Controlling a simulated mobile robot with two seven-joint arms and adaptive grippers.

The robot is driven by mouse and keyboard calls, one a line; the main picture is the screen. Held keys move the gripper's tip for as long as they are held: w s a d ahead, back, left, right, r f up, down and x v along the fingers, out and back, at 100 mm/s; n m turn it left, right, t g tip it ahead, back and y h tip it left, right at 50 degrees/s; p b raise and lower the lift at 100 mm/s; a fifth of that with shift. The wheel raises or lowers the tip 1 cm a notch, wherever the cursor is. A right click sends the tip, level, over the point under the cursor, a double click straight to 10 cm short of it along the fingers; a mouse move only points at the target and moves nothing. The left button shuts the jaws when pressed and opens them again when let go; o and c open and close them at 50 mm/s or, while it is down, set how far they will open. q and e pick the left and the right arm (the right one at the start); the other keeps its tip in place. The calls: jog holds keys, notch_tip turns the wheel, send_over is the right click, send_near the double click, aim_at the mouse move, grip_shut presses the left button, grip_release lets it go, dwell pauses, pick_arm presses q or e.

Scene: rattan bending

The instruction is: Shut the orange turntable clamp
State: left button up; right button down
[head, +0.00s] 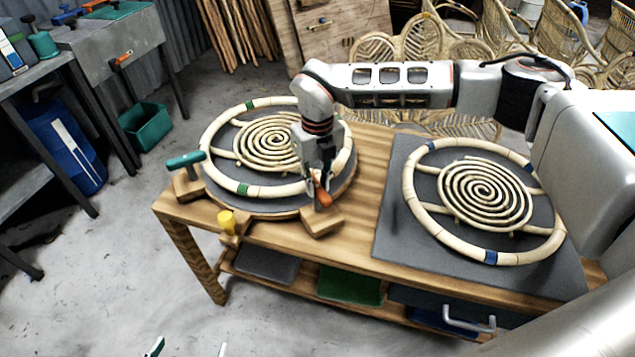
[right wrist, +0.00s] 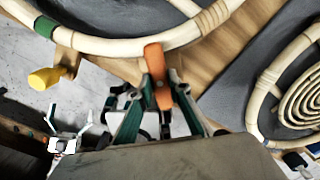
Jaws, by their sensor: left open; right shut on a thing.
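The orange turntable clamp (head: 322,193) sits on a wooden block at the front right of the round turntable (head: 270,208). Its orange handle (right wrist: 157,75) stands up between my right fingers in the right wrist view, close to the rattan ring's rim. My right gripper (head: 320,178) reaches down from above and is shut on this handle. The clamp's lower part is partly hidden by the fingers. My left gripper (head: 188,349) shows only its fingertips at the bottom edge, apart and empty, over the floor. It also shows in the right wrist view (right wrist: 66,133).
A ring with a rattan spiral (head: 255,188) lies on the turntable. A teal clamp (head: 186,160) is at its left, a yellow knob (head: 226,220) at its front. A second rattan ring (head: 430,222) lies on a grey mat (head: 393,240) to the right.

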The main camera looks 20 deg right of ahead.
jog(key=shift+w+r, duration=0.1)
jog(key=c, duration=1.9)
grip_release()
notch_tip(320, 180, up, 12)
